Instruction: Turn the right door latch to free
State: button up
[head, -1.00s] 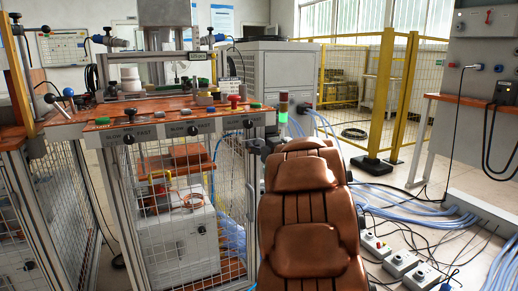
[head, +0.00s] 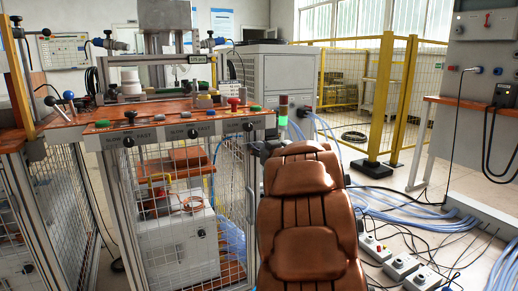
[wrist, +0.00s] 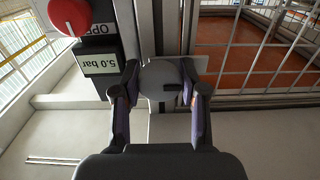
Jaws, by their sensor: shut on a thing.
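In the wrist view, a round grey latch knob (wrist: 158,76) with a small dark mark sits on a metal upright. My gripper (wrist: 161,88) has one finger on each side of the knob and is shut on it. The fingers hide the knob's side edges. In the head view my gripper cannot be made out, and the latch cannot be picked out either. The machine's front has mesh doors (head: 167,222) below an orange panel.
In the wrist view, a red round knob (wrist: 68,14) and an upside-down "5.0 bar" sign (wrist: 97,61) are close left of my gripper. In the head view, a yellow fence (head: 384,95) stands behind at right. Cables (head: 400,203) and grey boxes (head: 402,266) cover the floor at right.

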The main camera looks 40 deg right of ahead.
jog(key=shift+n, duration=0.3)
jog(key=n+p, duration=0.1)
jog(key=n, duration=0.1)
jog(key=shift+r+n+p, duration=0.1)
jog(key=shift+n+p, duration=0.2)
jog(key=n+p, duration=0.1)
jog(key=n, duration=0.4)
jog(key=shift+n, duration=0.3)
jog(key=n, duration=0.4)
jog(key=shift+n, duration=0.3)
jog(key=n+b, duration=0.1)
jog(key=n, duration=0.3)
jog(key=shift+n, duration=0.4)
jog(key=o, duration=1.1)
jog(key=shift+o, duration=0.2)
